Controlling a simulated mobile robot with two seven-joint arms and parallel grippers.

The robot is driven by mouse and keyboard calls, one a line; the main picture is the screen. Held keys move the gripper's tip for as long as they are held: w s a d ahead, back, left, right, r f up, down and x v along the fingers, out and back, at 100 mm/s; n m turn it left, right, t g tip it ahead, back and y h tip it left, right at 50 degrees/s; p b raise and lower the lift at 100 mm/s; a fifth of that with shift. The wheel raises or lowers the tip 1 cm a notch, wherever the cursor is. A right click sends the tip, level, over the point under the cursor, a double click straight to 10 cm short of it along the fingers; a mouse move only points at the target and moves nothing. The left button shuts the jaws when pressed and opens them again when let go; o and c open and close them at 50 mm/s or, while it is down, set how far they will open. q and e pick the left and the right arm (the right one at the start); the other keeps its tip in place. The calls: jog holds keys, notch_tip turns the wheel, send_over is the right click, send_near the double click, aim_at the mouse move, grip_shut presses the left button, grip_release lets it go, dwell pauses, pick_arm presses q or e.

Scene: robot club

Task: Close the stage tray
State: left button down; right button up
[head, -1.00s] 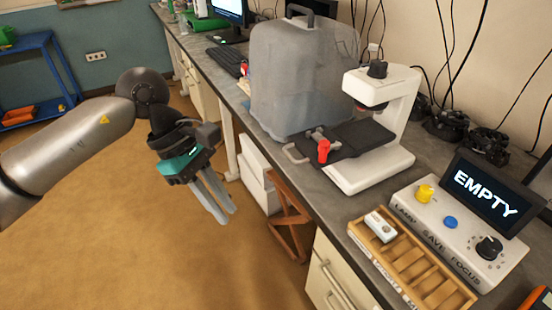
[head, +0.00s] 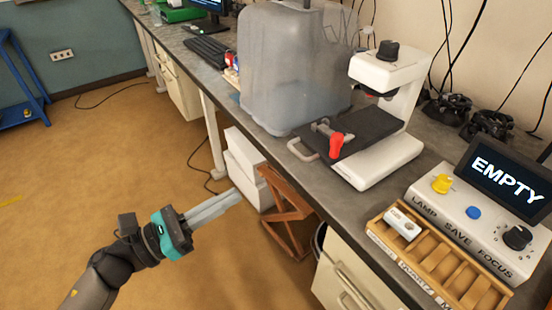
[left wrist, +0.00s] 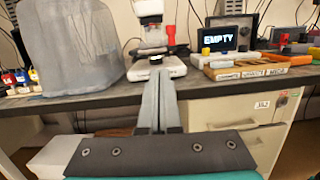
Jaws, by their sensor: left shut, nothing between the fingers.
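The stage tray (head: 362,131) is a black plate sticking out from the white microscope (head: 387,165) toward the bench's front edge. It has a grey loop handle (head: 302,150) at its front and a red lever (head: 336,145) on top. In the left wrist view the microscope (left wrist: 157,69) stands straight ahead, with the red lever (left wrist: 171,28) on its right side; the fingers partly cover its front. My left gripper (head: 238,196) is shut and empty, off the bench's front edge, left of and below the handle. My right gripper is not in view.
A cloudy grey cover (head: 290,70) stands left of the microscope. A control box (head: 470,222) with an "EMPTY" screen (head: 507,180) and a wooden slide rack (head: 440,262) are at right. White boxes (head: 245,165) and a brown folded stool (head: 285,210) are under the bench.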

pick_arm(q)
jog(key=a+n+t, duration=0.1)
jog(key=p, duration=0.2)
send_near(325, 139)
jog(key=r, duration=0.1)
jog(key=shift+s+a+r+y, duration=0.2)
jog(key=shift+a+y, duration=0.1)
jog(key=shift+a, duration=0.1)
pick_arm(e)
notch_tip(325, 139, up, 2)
pick_arm(q)
jog(key=b+x, duration=0.1)
jog(key=x, duration=0.2)
jog(key=f+b+x, duration=0.1)
jog(key=b+x, duration=0.1)
jog(key=x, duration=0.2)
jog(key=f+b+x, duration=0.1)
jog(key=x, duration=0.2)
jog(key=shift+w+d+f, duration=0.1)
jog(key=shift+w+d, duration=0.05)
jog(key=shift+d, duration=0.2)
jog(key=shift+d+r, duration=0.15)
jog(key=shift+r, duration=0.15)
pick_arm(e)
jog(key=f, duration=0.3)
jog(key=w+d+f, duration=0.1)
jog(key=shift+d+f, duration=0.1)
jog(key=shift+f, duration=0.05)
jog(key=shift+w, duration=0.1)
